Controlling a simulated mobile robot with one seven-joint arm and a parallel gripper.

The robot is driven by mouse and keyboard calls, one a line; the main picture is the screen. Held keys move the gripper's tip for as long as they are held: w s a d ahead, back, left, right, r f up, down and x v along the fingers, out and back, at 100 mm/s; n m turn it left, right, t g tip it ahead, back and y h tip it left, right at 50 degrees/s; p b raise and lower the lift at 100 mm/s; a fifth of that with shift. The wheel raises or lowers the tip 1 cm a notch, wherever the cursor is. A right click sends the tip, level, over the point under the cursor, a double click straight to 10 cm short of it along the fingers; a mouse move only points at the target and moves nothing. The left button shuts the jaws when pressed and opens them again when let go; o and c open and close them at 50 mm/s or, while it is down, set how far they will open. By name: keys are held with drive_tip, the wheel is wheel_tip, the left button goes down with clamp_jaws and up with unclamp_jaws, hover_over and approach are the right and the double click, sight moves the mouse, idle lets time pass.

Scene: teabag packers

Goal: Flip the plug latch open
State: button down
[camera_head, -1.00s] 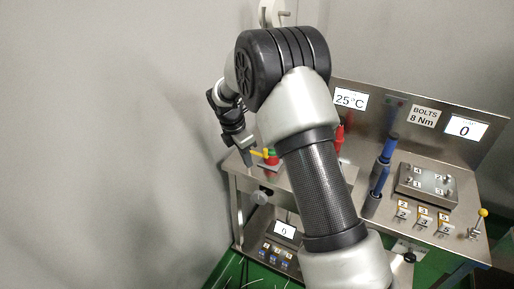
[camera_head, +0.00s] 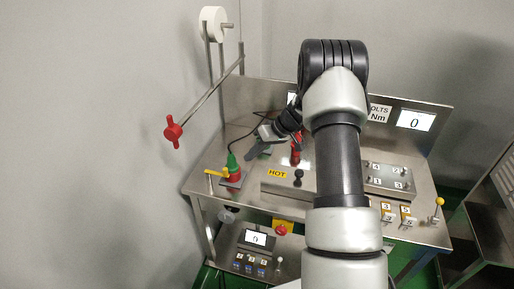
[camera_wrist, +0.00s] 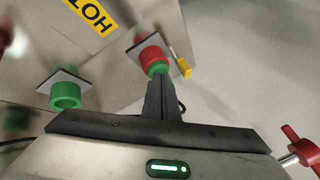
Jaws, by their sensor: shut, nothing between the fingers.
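The plug (camera_head: 232,160) is green with a black cable and sits upright in a red socket (camera_head: 233,173) at the left of the bench. The yellow latch (camera_head: 216,173) reaches out to the left of the socket. In the wrist view, the red socket (camera_wrist: 151,56), the green plug (camera_wrist: 158,69) and the yellow latch (camera_wrist: 183,66) lie just beyond the fingertips. My gripper (camera_head: 250,156) is shut and empty, right of the plug in the head view. Its fingers (camera_wrist: 158,80) overlap the plug in the wrist view; I cannot tell whether they touch.
A green socket (camera_wrist: 65,95) sits on the panel left of my fingers in the wrist view. A HOT-labelled block (camera_head: 278,174) with a black knob is right of the plug. A red handle (camera_head: 173,131) on a rod stands at the left. A lower console (camera_head: 255,250) is below.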

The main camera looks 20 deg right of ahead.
drive_tip(key=a+f+p, duration=0.1)
drive_tip(key=a+f, duration=0.2)
drive_tip(key=a, duration=0.3)
drive_tip(key=shift+w, duration=0.15)
drive_tip(key=shift+f, duration=0.1)
